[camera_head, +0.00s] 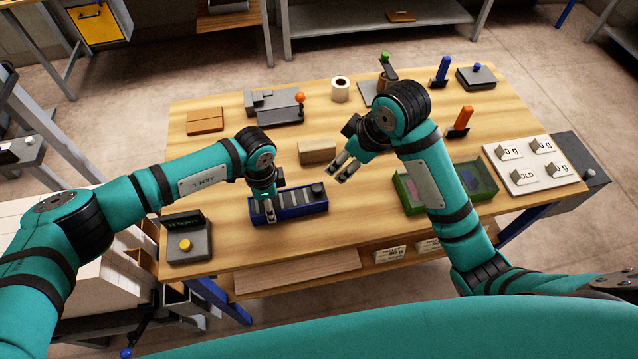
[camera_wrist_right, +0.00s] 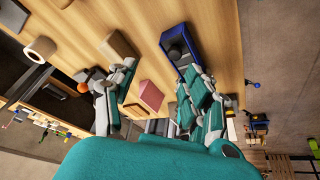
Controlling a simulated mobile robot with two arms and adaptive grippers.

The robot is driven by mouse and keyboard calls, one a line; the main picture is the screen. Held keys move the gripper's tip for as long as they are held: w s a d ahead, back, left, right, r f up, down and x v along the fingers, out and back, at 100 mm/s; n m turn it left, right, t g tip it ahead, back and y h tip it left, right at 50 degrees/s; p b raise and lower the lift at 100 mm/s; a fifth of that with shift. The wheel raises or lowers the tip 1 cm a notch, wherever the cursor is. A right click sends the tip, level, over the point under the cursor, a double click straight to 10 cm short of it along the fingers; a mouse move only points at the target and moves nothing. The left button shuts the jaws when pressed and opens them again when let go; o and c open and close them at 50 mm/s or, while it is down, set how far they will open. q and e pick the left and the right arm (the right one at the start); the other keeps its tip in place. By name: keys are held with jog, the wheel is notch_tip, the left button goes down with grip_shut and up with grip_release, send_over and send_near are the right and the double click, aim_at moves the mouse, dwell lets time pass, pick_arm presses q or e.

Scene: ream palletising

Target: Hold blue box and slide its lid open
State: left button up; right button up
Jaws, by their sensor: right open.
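The blue box (camera_head: 298,213) lies on the wooden table near its front edge. Its top shows grey slats, and a dark round knob (camera_head: 317,189) stands at its right end. My left gripper (camera_head: 269,214) points down at the left part of the box. Its fingers hide part of the box, and I cannot tell whether they close on it. My right gripper (camera_head: 343,169) is open and empty, above the table, behind and to the right of the box. In the right wrist view the box (camera_wrist_right: 178,52) shows beyond the open fingers (camera_wrist_right: 160,72).
A tan block (camera_head: 317,151) lies behind the blue box. A green tray (camera_head: 484,181) is to the right, partly behind my right arm. A grey device with a yellow button (camera_head: 186,245) stands at the left. A white panel (camera_head: 535,165) is at the right edge.

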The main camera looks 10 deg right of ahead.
aim_at(318, 187)
jog(key=shift+g+y, duration=0.3)
jog(key=x, duration=0.4)
jog(key=a+x, duration=0.1)
jog(key=x, duration=0.3)
jog(key=s+x, duration=0.1)
jog(key=x, duration=0.3)
jog(key=shift+s+a+r, duration=0.1)
jog(key=shift+a, duration=0.3)
jog(key=shift+c, duration=0.4)
grip_shut()
